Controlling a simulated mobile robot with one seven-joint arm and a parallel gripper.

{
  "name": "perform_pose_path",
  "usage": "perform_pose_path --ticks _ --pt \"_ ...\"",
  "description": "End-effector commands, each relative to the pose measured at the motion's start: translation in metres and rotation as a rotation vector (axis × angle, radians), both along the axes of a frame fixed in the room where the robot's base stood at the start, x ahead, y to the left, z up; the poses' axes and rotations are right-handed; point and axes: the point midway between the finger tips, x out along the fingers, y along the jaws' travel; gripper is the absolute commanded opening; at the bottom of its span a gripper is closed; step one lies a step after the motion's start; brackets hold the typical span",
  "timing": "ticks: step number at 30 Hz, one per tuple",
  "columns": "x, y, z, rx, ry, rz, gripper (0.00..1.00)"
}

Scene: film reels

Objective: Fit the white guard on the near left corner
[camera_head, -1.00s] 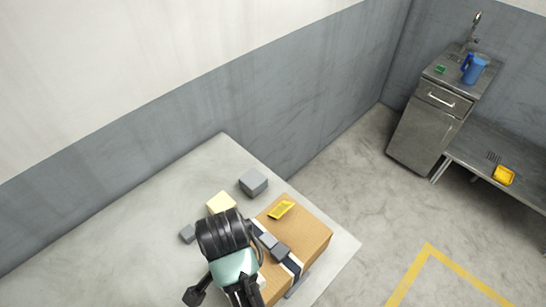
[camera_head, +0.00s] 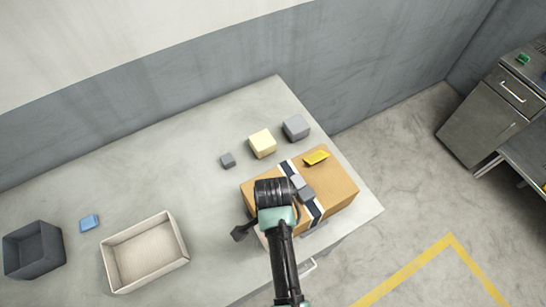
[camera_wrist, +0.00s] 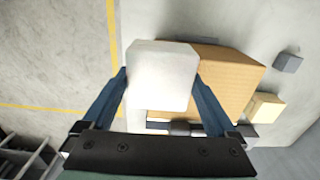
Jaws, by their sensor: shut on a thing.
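The cardboard box (camera_head: 340,190) lies on the grey table with a white and dark band across its top. My gripper (camera_wrist: 160,78) is shut on the white guard (camera_wrist: 162,72), a pale rounded block between its two fingers in the wrist view. In the head view my wrist (camera_head: 272,195) is over the left part of the box.
Beyond the box stand a cream block (camera_head: 262,142), a grey block (camera_head: 296,127) and a small dark cube (camera_head: 227,160). A beige tray (camera_head: 183,262), blue block (camera_head: 89,222) and dark bin (camera_head: 60,262) are left.

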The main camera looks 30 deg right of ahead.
Motion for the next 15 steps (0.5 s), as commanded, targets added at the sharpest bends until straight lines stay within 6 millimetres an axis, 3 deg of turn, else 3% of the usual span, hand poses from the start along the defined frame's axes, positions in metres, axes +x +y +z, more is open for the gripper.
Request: perform_pose_path --ticks 15 --pt "0.0001 0.0001 -0.0108 0.000 0.000 0.000 0.37"
